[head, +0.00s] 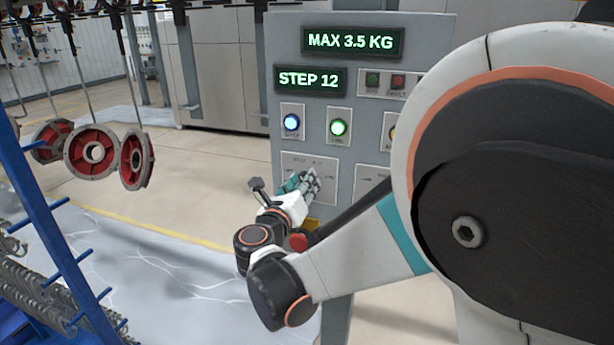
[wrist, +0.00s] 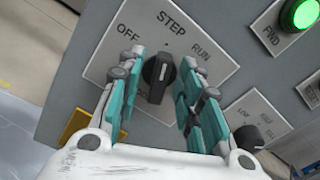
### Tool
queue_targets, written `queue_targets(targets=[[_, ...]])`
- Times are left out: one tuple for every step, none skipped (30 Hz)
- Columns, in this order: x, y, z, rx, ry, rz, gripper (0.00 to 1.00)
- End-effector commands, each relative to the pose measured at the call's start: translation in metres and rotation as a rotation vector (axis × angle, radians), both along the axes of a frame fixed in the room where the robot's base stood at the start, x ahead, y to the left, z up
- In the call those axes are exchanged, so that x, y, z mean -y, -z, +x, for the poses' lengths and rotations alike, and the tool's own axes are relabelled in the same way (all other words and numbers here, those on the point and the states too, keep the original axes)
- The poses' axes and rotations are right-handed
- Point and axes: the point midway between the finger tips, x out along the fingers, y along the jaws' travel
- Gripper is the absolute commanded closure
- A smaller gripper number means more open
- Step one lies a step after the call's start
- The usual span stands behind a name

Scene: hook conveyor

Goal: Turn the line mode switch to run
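The line mode switch is a black rotary knob (wrist: 158,76) on a pale plate (wrist: 200,38) marked OFF, STEP and RUN in the wrist view. A further label low on the plate is partly hidden. The knob's pointer is toward STEP. My gripper (wrist: 163,60) is open, its teal-padded fingers on either side of the knob with a gap showing on both sides. In the head view, my gripper (head: 312,182) is in front of the switch plate (head: 325,163) and hides the knob.
The grey panel (head: 360,75) has displays reading MAX 3.5 KG (head: 350,41) and STEP 12 (head: 310,80). Another small knob (wrist: 249,138) is near the right finger. Red-and-grey parts (head: 92,152) hang at left.

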Motion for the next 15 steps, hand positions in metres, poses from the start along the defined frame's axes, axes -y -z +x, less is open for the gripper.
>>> queue_targets(targets=[[-0.0002, 0.0001, -0.0001, 0.000, 0.000, 0.000, 0.67], [-0.0002, 0.0001, -0.0001, 0.000, 0.000, 0.000, 0.67], [-0.0002, 0.0002, -0.0001, 0.000, 0.000, 0.000, 0.67], [-0.0002, 0.0002, 0.0000, 0.000, 0.000, 0.000, 0.67], [-0.0002, 0.0002, 0.0000, 0.000, 0.000, 0.000, 0.67], [-0.0002, 0.0002, 0.0000, 0.000, 0.000, 0.000, 0.69], [-0.0001, 0.0001, -0.0001, 0.000, 0.000, 0.000, 0.76], [-0.0001, 0.0001, -0.0001, 0.000, 0.000, 0.000, 0.83], [-0.0001, 0.0001, -0.0001, 0.000, 0.000, 0.000, 0.92], [-0.0001, 0.0001, -0.0001, 0.000, 0.000, 0.000, 0.98], [-0.0001, 0.0001, -0.0001, 0.000, 0.000, 0.000, 1.00], [-0.0001, 0.0001, -0.0001, 0.000, 0.000, 0.000, 1.00], [-0.0002, 0.0002, 0.0000, 0.000, 0.000, 0.000, 1.00], [-0.0001, 0.0001, -0.0001, 0.000, 0.000, 0.000, 1.00], [-0.0002, 0.0002, 0.0000, 0.000, 0.000, 0.000, 1.00]])
